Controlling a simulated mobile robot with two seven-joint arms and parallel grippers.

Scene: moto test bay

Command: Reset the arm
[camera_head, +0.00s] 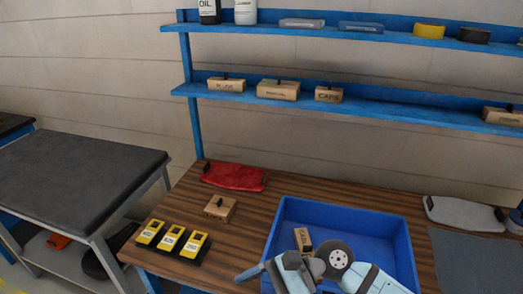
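One of my arms, apparently the right, comes in at the bottom edge, right of centre, with a grey round joint and pale links. It is over the front of the blue tray (290,212). The grey end part of this arm, apparently my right gripper (287,272), points left near the tray's front left corner. It is cut off by the frame, and I cannot tell whether its fingers are open or shut. A small wooden box (302,238) is in the tray, just behind this part, its lower end partly hidden. My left gripper is not in view.
A blue shelf (370,113) with boxes is behind. A grey-topped table (75,180) stands left.

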